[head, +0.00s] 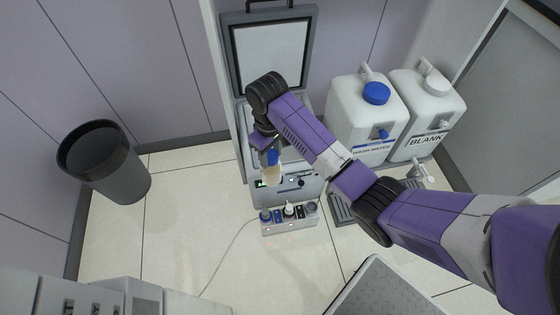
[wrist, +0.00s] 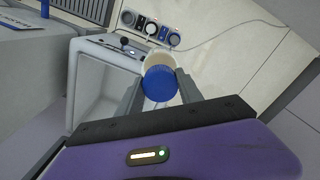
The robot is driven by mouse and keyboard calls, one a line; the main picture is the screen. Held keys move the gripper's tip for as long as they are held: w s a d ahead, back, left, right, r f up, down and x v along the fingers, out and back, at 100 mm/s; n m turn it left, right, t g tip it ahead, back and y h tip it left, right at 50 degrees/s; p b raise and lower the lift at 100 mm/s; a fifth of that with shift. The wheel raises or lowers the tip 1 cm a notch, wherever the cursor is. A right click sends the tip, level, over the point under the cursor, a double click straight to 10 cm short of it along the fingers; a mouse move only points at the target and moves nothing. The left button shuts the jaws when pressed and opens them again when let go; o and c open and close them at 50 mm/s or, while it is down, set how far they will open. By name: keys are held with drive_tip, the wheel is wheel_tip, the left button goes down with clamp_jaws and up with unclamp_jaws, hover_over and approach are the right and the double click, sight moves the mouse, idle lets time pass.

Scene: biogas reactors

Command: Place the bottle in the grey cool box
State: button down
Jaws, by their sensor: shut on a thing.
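My gripper (head: 271,146) is shut on the bottle (head: 272,174), which has a cream body and a blue cap. In the wrist view the bottle's blue cap (wrist: 160,83) faces the camera between the two fingers of my gripper (wrist: 161,90). The grey cool box (head: 243,140) stands against the wall with its lid (head: 270,55) raised at the back. In the wrist view the box's open white interior (wrist: 98,90) lies left of the bottle. In the head view my arm and gripper hide much of the box opening, and the bottle appears over its front part.
A small panel with knobs and sockets (head: 290,225) stands in front of the box, with a cable on the floor. Two white canisters (head: 366,118) (head: 427,112) stand to the right. A black bin (head: 104,162) stands at the left. The floor between is clear.

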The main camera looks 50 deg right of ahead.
drive_tip(key=s+d+f+n+p, duration=0.1)
drive_tip(key=s+d+n, duration=0.1)
drive_tip(key=n, duration=1.1)
drive_tip(key=s+d+f+n+p, duration=0.1)
drive_tip(key=d+n, duration=0.3)
drive_tip(key=n, duration=0.9)
drive_tip(key=shift+s+d, duration=0.4)
drive_tip(key=shift+s, duration=0.1)
